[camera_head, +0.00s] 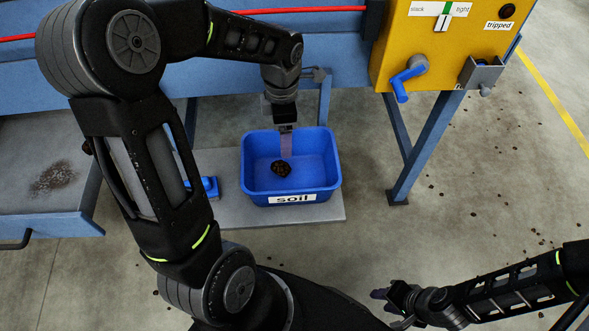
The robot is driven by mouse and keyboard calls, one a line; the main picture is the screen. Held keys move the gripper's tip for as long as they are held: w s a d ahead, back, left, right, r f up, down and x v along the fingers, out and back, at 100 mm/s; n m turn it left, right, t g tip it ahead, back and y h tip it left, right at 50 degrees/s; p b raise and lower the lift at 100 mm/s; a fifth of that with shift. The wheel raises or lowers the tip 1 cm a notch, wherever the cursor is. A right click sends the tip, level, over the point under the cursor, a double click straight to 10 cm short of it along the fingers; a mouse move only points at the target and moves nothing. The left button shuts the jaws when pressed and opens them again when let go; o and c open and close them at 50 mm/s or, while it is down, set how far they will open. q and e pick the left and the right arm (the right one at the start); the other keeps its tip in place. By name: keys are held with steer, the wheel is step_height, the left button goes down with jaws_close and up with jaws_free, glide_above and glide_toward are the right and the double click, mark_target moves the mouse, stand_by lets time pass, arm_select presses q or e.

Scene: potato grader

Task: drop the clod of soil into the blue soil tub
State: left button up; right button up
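The blue soil tub (325,182), labelled "soil", stands on a grey board below the machine. My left gripper (286,154) points straight down into the tub from above. The dark brown clod of soil (281,169) shows right below its fingertips, inside the tub's outline. I cannot tell whether the clod touches the fingers or lies on the tub floor, and the finger gap is not clear. My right gripper (388,306) is low at the bottom of the view, away from the tub, with its fingers apart and nothing between them.
A blue object (209,187) sits left of the tub, partly behind my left arm. A grey tray (30,180) with a dirt patch is at far left. The yellow control box (430,45) and a blue machine leg (425,150) stand right of the tub. Crumbs dot the floor.

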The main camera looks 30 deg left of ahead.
arm_select(q)
step_height(320, 180, up, 7)
steer(key=shift+f+p, duration=0.15)
steer(key=shift+p, duration=0.3)
stand_by(0.6)
